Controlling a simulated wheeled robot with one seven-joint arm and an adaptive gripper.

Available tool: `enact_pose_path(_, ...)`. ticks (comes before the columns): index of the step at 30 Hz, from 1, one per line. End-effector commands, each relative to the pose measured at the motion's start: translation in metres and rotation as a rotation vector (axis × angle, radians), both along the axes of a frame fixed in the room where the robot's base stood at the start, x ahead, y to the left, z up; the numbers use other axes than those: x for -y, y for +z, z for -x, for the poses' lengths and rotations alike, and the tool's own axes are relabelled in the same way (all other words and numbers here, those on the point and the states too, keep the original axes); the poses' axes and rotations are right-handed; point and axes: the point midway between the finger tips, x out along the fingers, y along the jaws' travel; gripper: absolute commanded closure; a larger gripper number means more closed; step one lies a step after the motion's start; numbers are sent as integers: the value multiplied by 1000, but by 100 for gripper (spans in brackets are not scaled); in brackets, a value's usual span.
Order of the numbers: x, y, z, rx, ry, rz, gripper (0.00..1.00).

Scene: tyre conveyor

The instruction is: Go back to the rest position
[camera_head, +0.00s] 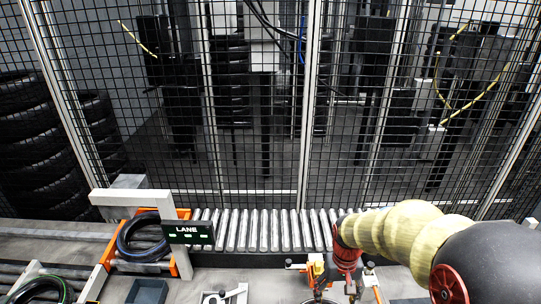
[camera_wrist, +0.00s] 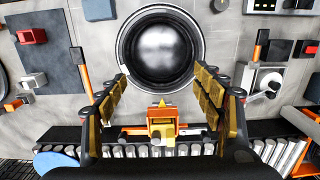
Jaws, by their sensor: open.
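My gripper (camera_wrist: 161,88) is open in the wrist view, its two yellow-padded fingers spread apart with nothing between the pads. Beyond the fingertips lies a round dark ring with a shiny domed centre (camera_wrist: 160,50) on the grey worktop (camera_wrist: 75,110). An orange and yellow fixture (camera_wrist: 162,125) shows between the fingers, nearer the rollers. In the head view my arm reaches in from the right edge, and the gripper end is low at the bottom, mostly hidden behind the arm and fixtures.
A roller conveyor (camera_head: 265,230) runs across behind the worktop, with a mesh fence (camera_head: 255,150) behind it. A black tyre (camera_head: 143,237) leans in an orange-edged frame by the LANE sign (camera_head: 188,234). Stacked tyres (camera_head: 30,130) stand at the left.

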Motion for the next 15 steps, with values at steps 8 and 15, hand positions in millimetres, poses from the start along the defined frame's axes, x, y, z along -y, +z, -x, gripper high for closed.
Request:
enact_pose_path(8,0,24,37,21,0,0,32)
enact_pose_path(15,0,45,72,99,0,0,32)
